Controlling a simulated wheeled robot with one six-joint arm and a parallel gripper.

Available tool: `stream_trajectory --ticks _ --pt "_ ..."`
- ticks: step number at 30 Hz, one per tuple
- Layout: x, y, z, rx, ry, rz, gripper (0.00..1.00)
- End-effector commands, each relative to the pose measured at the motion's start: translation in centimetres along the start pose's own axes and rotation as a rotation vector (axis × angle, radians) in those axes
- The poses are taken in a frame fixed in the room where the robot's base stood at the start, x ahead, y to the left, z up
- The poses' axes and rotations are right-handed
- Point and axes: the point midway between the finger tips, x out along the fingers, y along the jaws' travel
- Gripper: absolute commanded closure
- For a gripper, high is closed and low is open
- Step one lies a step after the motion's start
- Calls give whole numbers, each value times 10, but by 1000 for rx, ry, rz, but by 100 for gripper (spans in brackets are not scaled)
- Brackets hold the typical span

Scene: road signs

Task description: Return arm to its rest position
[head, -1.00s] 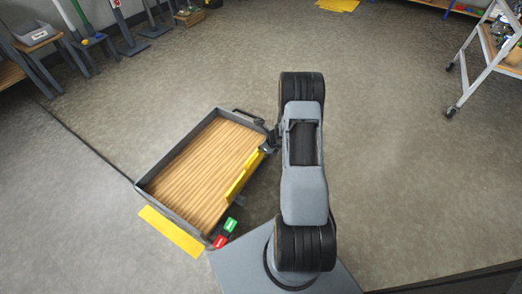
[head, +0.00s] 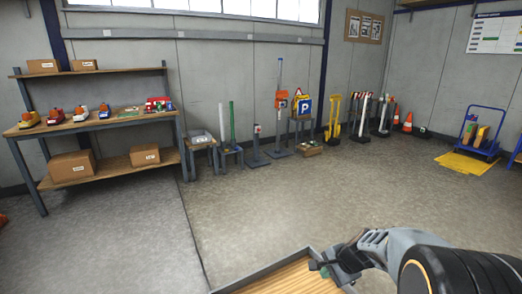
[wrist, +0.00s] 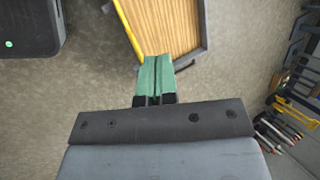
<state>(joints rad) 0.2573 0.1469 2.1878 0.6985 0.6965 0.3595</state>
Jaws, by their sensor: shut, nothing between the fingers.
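My gripper (head: 318,268) is at the bottom of the head view, low right of centre, at the end of my arm. In the wrist view its green fingers (wrist: 156,75) are pressed together with nothing between them. The wood-floored tray with a grey rim (head: 280,280) shows at the bottom of the head view, mostly cut off. It also shows in the wrist view (wrist: 172,28), with its yellow edge at the left. The fingertips overlap the tray's near edge in that view; I cannot tell the height between them.
A shelf (head: 105,160) with toy-like vehicles and boxes stands at the left. Signposts and stands line the back wall, with a blue parking sign (head: 305,106). A blue cart (head: 482,132) stands on a yellow floor patch at the right. The floor between is clear.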

Motion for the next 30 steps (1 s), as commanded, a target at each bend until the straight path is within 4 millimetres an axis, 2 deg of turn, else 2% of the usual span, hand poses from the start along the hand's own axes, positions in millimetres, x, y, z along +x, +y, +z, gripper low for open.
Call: stream_trajectory --ticks 1,3,6,9,12,18,30 --pt "-48 -13 29 -154 13 20 100" --pt "-87 -13 58 -360 32 63 100" --pt "-134 -7 89 -618 64 126 100" --pt "-170 1 110 -829 99 186 100" --pt "-197 10 123 -987 132 238 100" --pt "-224 21 134 -1158 175 303 100" --pt "-228 24 134 -1193 185 318 100"
